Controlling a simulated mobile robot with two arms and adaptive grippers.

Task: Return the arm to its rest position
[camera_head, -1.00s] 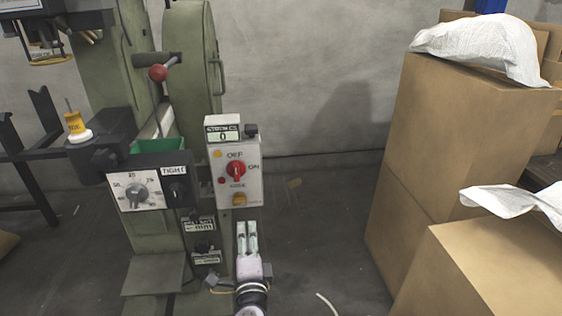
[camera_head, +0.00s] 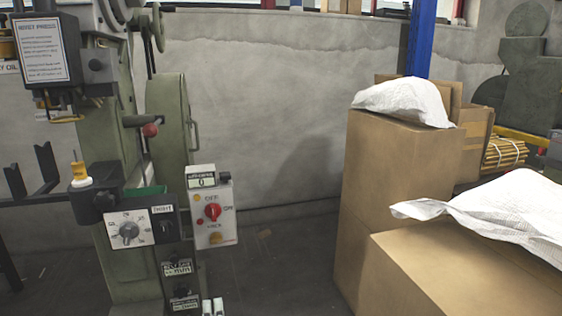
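Only the two pale fingertips of one gripper, which I take for my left gripper (camera_head: 212,307), show at the bottom edge, left of centre. They are side by side and close together. The rest of it is cut off by the frame, so whether they touch cannot be told. No held object shows. The fingertips are in front of the green rivet press (camera_head: 170,110), below its white control box (camera_head: 210,222) with a red knob (camera_head: 212,211); they look apart from the box. My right gripper is not in view.
Large cardboard boxes (camera_head: 392,190) with white sacks (camera_head: 405,100) stand at the right. A dial panel (camera_head: 127,229) and a yellow-and-white bottle-like part (camera_head: 80,172) are at the left. Bare floor (camera_head: 270,260) lies between press and boxes, before a grey wall (camera_head: 260,100).

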